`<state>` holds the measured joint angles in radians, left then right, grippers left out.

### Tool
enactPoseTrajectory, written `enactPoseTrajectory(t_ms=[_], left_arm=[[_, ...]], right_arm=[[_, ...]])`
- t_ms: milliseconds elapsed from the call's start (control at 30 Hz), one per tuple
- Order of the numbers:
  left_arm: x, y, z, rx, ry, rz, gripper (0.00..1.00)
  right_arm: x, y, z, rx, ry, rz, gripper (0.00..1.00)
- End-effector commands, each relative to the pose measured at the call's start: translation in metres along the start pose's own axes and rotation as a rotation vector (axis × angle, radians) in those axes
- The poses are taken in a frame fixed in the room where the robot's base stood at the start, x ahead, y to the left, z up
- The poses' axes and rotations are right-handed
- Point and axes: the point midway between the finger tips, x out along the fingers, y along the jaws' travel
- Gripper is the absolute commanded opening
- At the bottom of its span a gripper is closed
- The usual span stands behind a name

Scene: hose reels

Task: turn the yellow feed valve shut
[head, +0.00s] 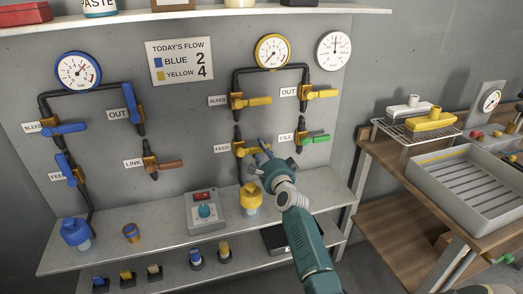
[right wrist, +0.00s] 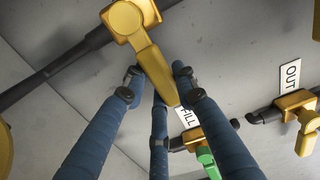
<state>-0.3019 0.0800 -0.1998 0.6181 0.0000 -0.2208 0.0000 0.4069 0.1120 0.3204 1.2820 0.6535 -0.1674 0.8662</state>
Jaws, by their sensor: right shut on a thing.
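The yellow feed valve (head: 240,148) is on the wall panel beside the FEED label (head: 222,149). Its handle points right, across the upright pipe. In the right wrist view the valve body (right wrist: 130,17) is at the top and its yellow handle (right wrist: 156,68) runs down between the blue fingers. My right gripper (head: 263,149) is shut on this handle, with fingers on both sides of it; they also show in the right wrist view (right wrist: 155,78). Part of the handle is hidden by the fingers in the head view. My left gripper is not in view.
The green fill valve (head: 315,138) is close on the right, the yellow bleed valve (head: 250,102) above. A yellow-capped bottle (head: 250,196) and a grey control box (head: 206,211) stand on the shelf below. A bench with a grey tray (head: 424,192) is at right.

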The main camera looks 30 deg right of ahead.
Motion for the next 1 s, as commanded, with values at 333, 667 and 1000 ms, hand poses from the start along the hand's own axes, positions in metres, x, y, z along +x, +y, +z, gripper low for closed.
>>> enactPoseTrajectory(t_ms=[333,667,1000], left_arm=[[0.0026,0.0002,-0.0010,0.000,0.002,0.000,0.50],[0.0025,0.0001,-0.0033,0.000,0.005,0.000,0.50],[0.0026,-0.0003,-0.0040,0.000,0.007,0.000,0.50]], right_arm=[[-0.0001,0.0044,0.0002,0.051,0.000,0.002,0.00],[-0.0002,0.0048,0.0003,0.052,0.000,0.002,0.33],[-0.0003,0.0042,0.0006,0.047,0.000,0.002,0.48]])
